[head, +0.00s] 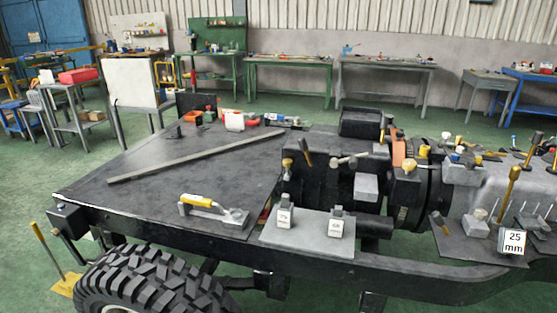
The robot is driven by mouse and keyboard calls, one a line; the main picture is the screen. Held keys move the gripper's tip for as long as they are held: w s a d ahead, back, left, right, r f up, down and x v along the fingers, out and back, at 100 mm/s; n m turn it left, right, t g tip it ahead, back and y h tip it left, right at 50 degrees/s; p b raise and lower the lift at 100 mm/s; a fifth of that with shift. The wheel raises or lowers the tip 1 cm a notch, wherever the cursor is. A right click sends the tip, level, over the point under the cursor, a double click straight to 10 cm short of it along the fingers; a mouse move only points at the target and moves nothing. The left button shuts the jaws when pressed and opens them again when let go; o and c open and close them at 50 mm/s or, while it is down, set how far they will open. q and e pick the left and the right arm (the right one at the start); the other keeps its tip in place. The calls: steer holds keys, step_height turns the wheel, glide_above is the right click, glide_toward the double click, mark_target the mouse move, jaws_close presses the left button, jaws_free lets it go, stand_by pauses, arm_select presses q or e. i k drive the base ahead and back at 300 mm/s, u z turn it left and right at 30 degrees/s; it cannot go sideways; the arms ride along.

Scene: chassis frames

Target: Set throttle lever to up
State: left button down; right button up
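Neither of my grippers is in view. Several levers stand on the black chassis, and I cannot read which one is the throttle lever. One dark lever with a yellow tip (304,152) leans on the engine block. A long brass-coloured lever (509,190) stands tilted at the right, beside a "25 mm" label (513,242). A yellow-handled lever (208,203) lies nearly flat on a grey base at the deck's front edge. Two small grey units with labels, a left one (284,216) and a right one (336,225), stand on a grey plate (310,240).
A long bar (195,157) lies across the dark deck (140,185), otherwise mostly bare at front left. A large tyre (160,283) is below. A yellow-handled rod (45,248) stands at far left. Workbenches (290,65) line the back wall, with green floor between.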

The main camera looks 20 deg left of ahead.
mark_target(334, 162)
steer(key=u, duration=1.1)
steer(key=i, duration=0.45)
steer(key=z, duration=0.05)
